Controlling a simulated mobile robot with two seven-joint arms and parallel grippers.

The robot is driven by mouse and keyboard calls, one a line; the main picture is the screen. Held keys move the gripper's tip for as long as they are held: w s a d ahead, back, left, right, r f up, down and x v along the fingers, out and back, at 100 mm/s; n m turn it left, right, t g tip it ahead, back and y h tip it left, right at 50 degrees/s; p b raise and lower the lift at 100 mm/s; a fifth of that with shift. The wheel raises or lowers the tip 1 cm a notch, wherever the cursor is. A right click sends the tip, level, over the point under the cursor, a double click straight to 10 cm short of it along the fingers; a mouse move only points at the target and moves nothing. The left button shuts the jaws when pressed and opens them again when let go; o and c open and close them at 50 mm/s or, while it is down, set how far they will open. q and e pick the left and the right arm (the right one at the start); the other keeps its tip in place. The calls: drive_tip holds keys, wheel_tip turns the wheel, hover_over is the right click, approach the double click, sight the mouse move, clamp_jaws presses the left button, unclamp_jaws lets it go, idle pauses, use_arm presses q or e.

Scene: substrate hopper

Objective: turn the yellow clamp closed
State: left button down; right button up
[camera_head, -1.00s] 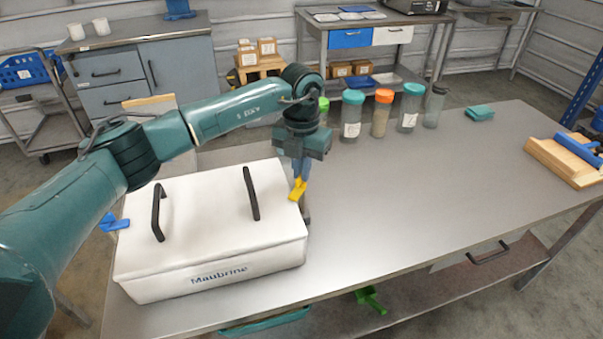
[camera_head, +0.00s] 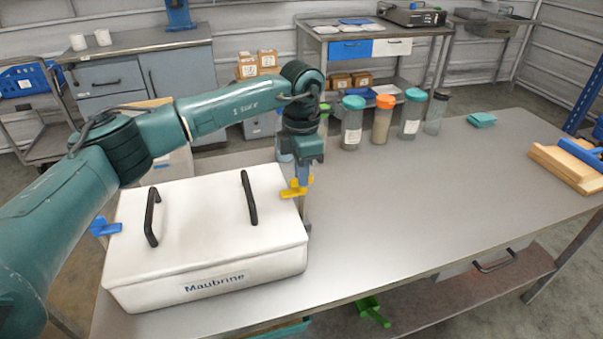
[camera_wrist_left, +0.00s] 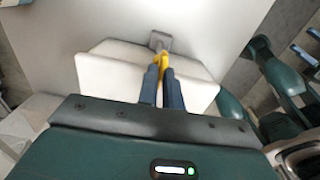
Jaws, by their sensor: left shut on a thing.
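The yellow clamp (camera_head: 295,190) is at the right side of the white hopper (camera_head: 205,230), near its lid's right edge. Its yellow arm points left over the lid edge in the head view. In the left wrist view the clamp (camera_wrist_left: 163,62) shows between the fingertips. My left gripper (camera_head: 303,181) points down at the clamp and is shut on it; its blue fingers (camera_wrist_left: 162,80) are close together around the yellow part. A blue clamp (camera_head: 105,227) sticks out at the hopper's left side. My right gripper is not in view.
Two black handles stand on the lid, the right one (camera_head: 249,197) close to my left arm. Several jars, one with an orange lid (camera_head: 382,120), stand behind the gripper. A wooden block with a blue part (camera_head: 570,160) lies far right. The table's middle right is clear.

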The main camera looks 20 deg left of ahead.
use_arm(q)
drive_tip(key=shift+m, duration=0.3)
drive_tip(key=c, duration=1.6)
unclamp_jaws()
drive_tip(key=shift+o, duration=0.2)
wheel_tip(320, 180, up, 13)
drive_tip(key=shift+r+b, duration=0.15)
drive_tip(key=shift+b, duration=0.2)
